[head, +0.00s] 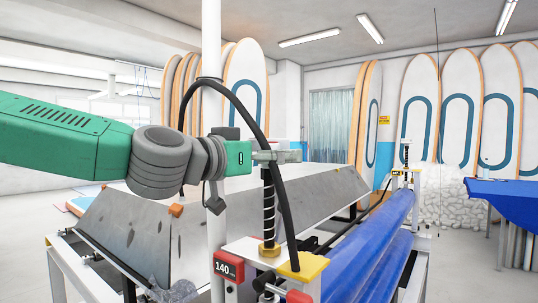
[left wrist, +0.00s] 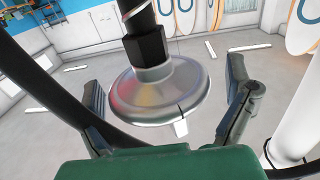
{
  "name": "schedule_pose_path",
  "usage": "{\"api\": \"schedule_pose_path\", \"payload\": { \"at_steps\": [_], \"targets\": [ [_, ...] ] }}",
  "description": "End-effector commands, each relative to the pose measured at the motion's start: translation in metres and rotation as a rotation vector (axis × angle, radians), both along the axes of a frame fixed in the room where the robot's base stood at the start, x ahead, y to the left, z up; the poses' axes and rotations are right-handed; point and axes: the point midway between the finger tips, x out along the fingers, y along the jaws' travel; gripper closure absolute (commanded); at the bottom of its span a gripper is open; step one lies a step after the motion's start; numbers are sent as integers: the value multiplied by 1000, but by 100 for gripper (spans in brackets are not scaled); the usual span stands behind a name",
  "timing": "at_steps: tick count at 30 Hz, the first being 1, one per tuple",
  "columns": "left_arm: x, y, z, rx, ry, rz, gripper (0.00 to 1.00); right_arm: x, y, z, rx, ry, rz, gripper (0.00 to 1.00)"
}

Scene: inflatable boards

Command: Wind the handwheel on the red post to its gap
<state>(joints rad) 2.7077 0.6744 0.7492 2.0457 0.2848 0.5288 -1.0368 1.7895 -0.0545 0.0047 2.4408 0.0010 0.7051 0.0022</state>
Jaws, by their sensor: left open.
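In the left wrist view the handwheel (left wrist: 150,92) is a round grey metal disc with a black hex nut and dark shaft at its centre. A small pale tab shows on its rim. My left gripper (left wrist: 166,95) is open, with one finger on each side of the disc; I cannot tell whether they touch it. In the head view my left gripper (head: 280,156) is at the top of the near black spindle (head: 268,205), and its fingers mostly hide the wheel. The near post has a red block (head: 228,265) marked 140 at its base. My right gripper is not in view.
A black hose (head: 285,200) arches beside the spindle. Blue rolls (head: 375,250) run to a far post (head: 405,165) with a similar spindle. A grey sloped panel (head: 150,225) lies behind. Boards line the walls.

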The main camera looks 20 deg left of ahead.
Motion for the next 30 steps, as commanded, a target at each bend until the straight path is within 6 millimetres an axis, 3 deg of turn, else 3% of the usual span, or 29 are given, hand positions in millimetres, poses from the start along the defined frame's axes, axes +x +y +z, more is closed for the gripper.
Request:
{"api": "schedule_pose_path", "payload": {
  "at_steps": [7,8,12,30],
  "targets": [
    [1,-1,-1,0,1,0,4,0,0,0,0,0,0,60],
    [1,-1,-1,0,1,0,8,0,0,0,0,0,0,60],
    [2,-1,-1,0,1,1,53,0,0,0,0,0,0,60],
    [3,0,0,1,1,168,53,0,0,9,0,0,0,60]
  ]
}}
